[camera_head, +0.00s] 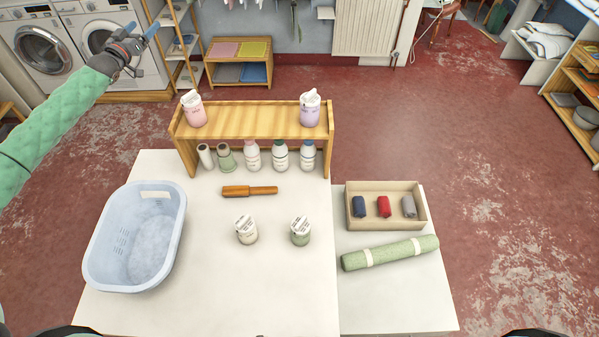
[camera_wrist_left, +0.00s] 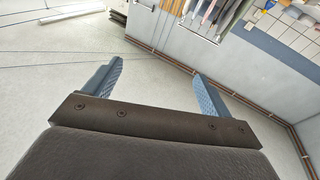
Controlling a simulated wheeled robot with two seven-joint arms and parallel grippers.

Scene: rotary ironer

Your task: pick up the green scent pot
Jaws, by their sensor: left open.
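The green scent pot (camera_head: 300,233) stands upright on the white table (camera_head: 210,300), with a label on its pale lid. A similar cream pot (camera_head: 246,232) stands to its left, a small gap apart. My left gripper (camera_head: 143,34) is raised far to the upper left of the head view, well away from the pots. In the left wrist view its two blue fingers (camera_wrist_left: 160,85) are spread wide with nothing between them. My right gripper is not in view.
A blue laundry basket (camera_head: 100,260) stands on the left. A wooden shelf (camera_head: 255,120) with several bottles stands behind the pots, and a wooden brush (camera_head: 249,191) lies before it. A tray (camera_head: 420,215) of rolled cloths and a green roll (camera_head: 400,251) lie right. The table front is clear.

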